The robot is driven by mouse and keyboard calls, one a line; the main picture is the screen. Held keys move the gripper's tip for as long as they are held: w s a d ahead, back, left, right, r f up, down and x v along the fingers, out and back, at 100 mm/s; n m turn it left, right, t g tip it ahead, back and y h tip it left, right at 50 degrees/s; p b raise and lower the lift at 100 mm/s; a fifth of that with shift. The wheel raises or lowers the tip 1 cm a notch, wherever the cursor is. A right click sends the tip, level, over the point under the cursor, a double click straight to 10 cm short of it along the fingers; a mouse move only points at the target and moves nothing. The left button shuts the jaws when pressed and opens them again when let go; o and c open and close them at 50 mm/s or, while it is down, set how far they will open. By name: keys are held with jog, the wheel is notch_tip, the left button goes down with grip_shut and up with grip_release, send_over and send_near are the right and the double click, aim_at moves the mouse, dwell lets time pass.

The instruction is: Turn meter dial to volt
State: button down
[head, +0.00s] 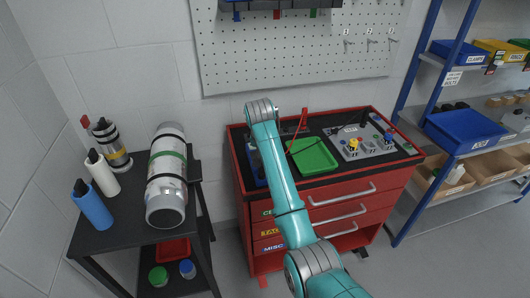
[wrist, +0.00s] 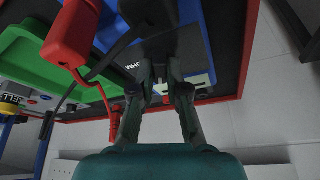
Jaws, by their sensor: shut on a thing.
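The meter, a blue-edged body with a dark face (wrist: 190,12), lies on the cart top and fills the upper middle of the wrist view. A white label on it reads like OHM upside down. My gripper (wrist: 161,74) is over the face, its two fingers closed in on the dark dial. The fingers and shadow hide most of the dial, so I cannot tell where it points. In the head view my arm covers the gripper and nearly all of the meter; only a blue edge (head: 259,168) shows beside it.
A red probe with a cable (wrist: 72,32) and a green tray (wrist: 30,58) lie close beside the meter. The red drawer cart (head: 340,207) also bears a grey fixture plate (head: 378,150). A black side table (head: 125,225) with bottles stands left, a blue-framed shelf right.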

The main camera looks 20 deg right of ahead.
jog(key=shift+m+g+h, duration=0.3)
jog(key=shift+m+h, duration=0.4)
jog(key=shift+m, duration=1.4)
jog(key=c, duration=1.2)
grip_release()
jog(key=shift+o, duration=0.2)
jog(key=v, duration=1.2)
jog(key=shift+w, duration=0.2)
